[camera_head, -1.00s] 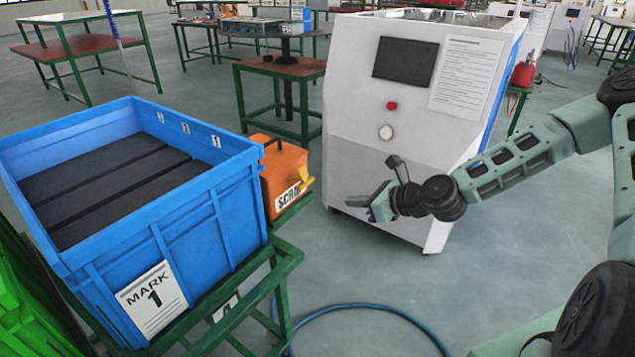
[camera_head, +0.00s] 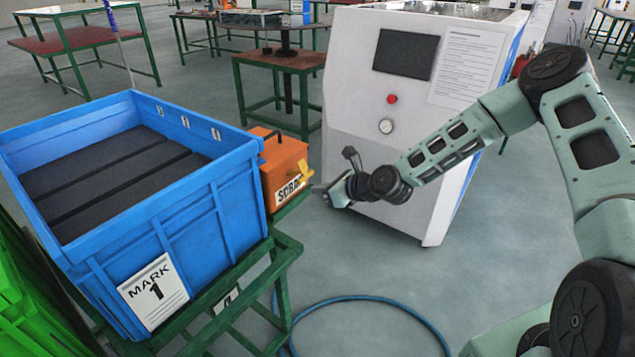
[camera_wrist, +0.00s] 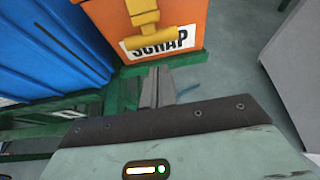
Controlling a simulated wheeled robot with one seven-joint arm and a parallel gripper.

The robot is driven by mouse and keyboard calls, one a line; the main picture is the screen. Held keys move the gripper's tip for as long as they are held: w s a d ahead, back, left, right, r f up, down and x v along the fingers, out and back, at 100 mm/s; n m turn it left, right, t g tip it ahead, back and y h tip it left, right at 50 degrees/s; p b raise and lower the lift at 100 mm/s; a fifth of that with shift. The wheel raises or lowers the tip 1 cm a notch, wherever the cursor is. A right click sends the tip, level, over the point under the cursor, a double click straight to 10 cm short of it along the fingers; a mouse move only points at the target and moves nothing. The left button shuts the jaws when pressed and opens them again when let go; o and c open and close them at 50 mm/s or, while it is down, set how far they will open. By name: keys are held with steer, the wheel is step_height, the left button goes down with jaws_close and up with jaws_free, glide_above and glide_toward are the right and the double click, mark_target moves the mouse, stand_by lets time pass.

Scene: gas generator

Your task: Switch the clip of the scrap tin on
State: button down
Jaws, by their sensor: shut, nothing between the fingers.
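The orange scrap tin (camera_head: 281,170) stands on a green stand, right of the blue crate in the head view. It also shows at the top of the wrist view (camera_wrist: 193,20). Its yellow clip (camera_head: 304,171) is on the front face, above the SCRAP label; in the wrist view the clip (camera_wrist: 147,35) overlaps the label's top. My gripper (camera_head: 318,188) is just right of the tin in the head view. In the wrist view the closed, empty fingers (camera_wrist: 157,76) point at the tin's lower front, below the label. I see no contact with the clip.
The blue crate (camera_head: 205,215) with dark contents stands close left of the tin. The green stand (camera_head: 287,245) runs below both. A white machine cabinet (camera_head: 352,110) stands behind my arm. A blue hose (camera_head: 375,305) lies on the floor.

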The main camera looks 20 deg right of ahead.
steer(key=shift+w+a+r, duration=0.35)
steer(key=shift+w+r, duration=0.1)
steer(key=shift+r, duration=0.2)
steer(key=shift+r+g+p, duration=0.3)
steer(key=shift+r+p, duration=0.05)
steer(key=shift+p, duration=0.65)
